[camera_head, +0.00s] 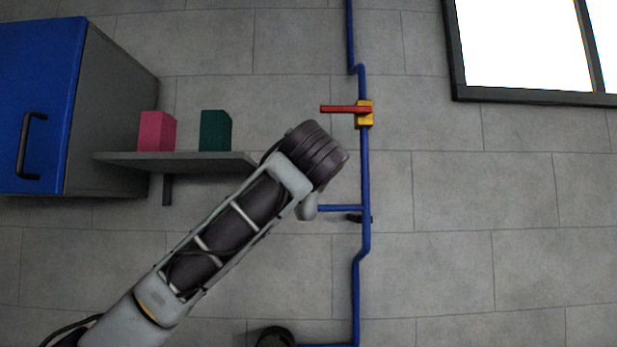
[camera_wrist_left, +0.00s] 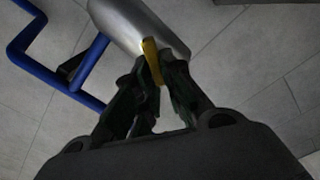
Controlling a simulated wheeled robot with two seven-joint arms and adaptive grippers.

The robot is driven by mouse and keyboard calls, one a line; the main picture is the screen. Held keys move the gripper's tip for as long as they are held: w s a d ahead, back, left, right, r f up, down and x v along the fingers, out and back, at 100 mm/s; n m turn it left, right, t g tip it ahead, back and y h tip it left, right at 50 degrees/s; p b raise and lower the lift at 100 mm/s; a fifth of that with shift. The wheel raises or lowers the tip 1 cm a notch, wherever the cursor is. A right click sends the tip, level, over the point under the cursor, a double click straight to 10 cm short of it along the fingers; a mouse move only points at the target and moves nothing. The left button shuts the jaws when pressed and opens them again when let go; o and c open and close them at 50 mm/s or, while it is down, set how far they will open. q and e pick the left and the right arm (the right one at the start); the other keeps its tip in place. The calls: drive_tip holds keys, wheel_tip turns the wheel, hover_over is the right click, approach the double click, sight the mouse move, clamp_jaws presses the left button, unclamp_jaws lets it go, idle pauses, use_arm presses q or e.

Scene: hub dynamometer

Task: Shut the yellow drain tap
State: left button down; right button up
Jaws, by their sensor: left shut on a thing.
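In the left wrist view, the yellow tap handle (camera_wrist_left: 151,60) is a narrow piece on the side of a silver cylinder (camera_wrist_left: 140,24). My left gripper (camera_wrist_left: 152,78) is shut on this yellow handle, with one dark finger on each side. In the head view my left arm reaches up from the lower left and hides the gripper and the yellow handle. The silver cylinder partly shows there (camera_head: 308,208), below the wrist, at the left end of a short blue branch pipe (camera_head: 340,208). My right gripper is not in view.
A vertical blue pipe (camera_head: 364,180) runs along the tiled wall. Higher on it sits a yellow valve body (camera_head: 364,118) with a red lever (camera_head: 340,109) pointing left. A grey shelf (camera_head: 125,158) holds a pink block (camera_head: 156,131) and a green block (camera_head: 215,131). A blue-doored cabinet (camera_head: 60,80) is left.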

use_arm(q)
drive_tip(key=shift+d+f+m, duration=0.15)
drive_tip(key=shift+f+m, duration=0.1)
drive_tip(key=shift+m, duration=1.5)
drive_tip(key=shift+d+f+m, duration=0.2)
drive_tip(key=shift+m, duration=1.5)
drive_tip(key=shift+d+f+m, duration=0.15)
drive_tip(key=shift+f+m, duration=0.1)
drive_tip(key=shift+m, duration=1.5)
drive_tip(key=c, duration=1.5)
unclamp_jaws()
drive_tip(key=shift+s, duration=0.15)
drive_tip(key=s, duration=1.1)
drive_tip(key=shift+s, duration=0.4)
